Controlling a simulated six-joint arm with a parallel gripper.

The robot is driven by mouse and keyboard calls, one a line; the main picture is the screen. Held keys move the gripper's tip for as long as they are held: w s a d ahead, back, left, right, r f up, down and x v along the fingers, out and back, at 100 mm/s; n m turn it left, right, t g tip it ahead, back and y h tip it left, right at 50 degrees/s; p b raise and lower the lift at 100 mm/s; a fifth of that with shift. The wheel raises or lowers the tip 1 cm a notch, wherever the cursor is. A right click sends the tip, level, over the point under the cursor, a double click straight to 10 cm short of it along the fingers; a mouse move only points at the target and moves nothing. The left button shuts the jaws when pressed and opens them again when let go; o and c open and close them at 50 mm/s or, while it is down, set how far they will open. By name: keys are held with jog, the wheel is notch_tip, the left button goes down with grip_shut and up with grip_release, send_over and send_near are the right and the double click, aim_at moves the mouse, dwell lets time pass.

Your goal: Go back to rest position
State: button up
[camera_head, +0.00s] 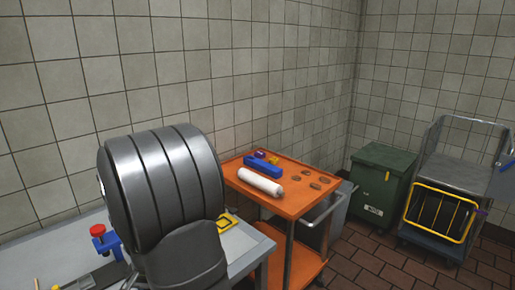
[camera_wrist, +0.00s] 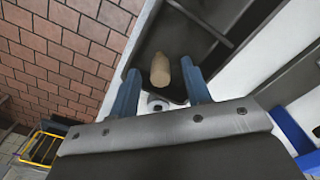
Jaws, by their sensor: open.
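My gripper (camera_wrist: 160,67) shows in the wrist view with its two blue fingers apart. A tan, rounded cylinder (camera_wrist: 160,70) appears in the gap between the fingertips, with space on both sides of it. It is seen against a dark grey recessed surface (camera_wrist: 185,30); I cannot tell how far it is from the fingers. A small pale ring-shaped thing (camera_wrist: 157,103) shows below it, partly hidden by my gripper. In the head view my grey arm fills the left middle, and my gripper is hidden behind it or out of frame.
A grey-white table (camera_head: 50,245) carries a red-topped blue device (camera_head: 105,240) and a yellow frame (camera_head: 228,221). Beyond stands an orange cart (camera_head: 275,205) with a blue block (camera_head: 262,167), a white roll (camera_head: 260,181) and several brown discs. A green bin (camera_head: 378,185) and a wire trolley (camera_head: 440,215) stand right.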

jog(key=shift+r, duration=0.95)
jog(key=shift+f, duration=0.1)
